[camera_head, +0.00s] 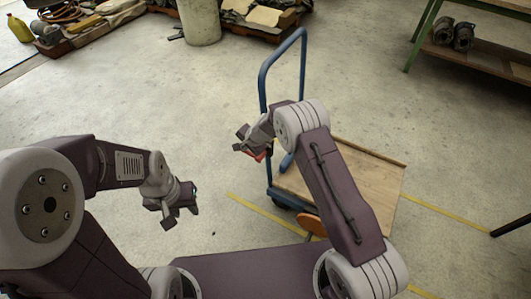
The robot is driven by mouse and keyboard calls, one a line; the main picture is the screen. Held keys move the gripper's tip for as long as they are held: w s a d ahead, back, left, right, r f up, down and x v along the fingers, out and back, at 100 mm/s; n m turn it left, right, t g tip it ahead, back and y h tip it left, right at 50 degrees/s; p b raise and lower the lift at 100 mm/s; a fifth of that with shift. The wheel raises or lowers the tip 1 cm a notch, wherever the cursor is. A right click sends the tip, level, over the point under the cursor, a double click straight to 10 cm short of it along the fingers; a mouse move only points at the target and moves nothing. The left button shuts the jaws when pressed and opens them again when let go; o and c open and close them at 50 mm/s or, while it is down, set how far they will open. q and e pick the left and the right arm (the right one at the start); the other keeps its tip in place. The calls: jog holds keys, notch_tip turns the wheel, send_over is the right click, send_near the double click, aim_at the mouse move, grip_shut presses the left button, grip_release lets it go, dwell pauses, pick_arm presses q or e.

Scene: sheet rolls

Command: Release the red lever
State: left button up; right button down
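A small red part, which looks like the red lever (262,155), shows just below my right gripper (240,140). Most of it is hidden behind the gripper, and I cannot tell whether they touch or whether the fingers are closed on it. The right gripper is by the upright handle of a blue trolley (263,90), near the trolley's left end. My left gripper (180,213) hangs over bare floor at the left, well away from the red part. Its fingers look apart, with nothing between them.
The trolley's wooden deck (375,175) lies under and right of my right arm. An orange round piece (312,225) is near its front edge. A green-framed bench (480,60) stands at upper right, a pale bin (199,22) at the back. The concrete floor between is clear.

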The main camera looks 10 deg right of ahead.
pick_arm(q)
jog(key=shift+w+a+f+b, duration=0.1)
jog(key=shift+a+f+b, duration=0.1)
jog(key=shift+f+b, duration=0.35)
pick_arm(e)
jog(key=shift+a+f, duration=0.15)
jog(key=shift+f, duration=0.3)
pick_arm(q)
jog(key=shift+f, duration=0.1)
pick_arm(e)
jog(key=shift+f, duration=0.1)
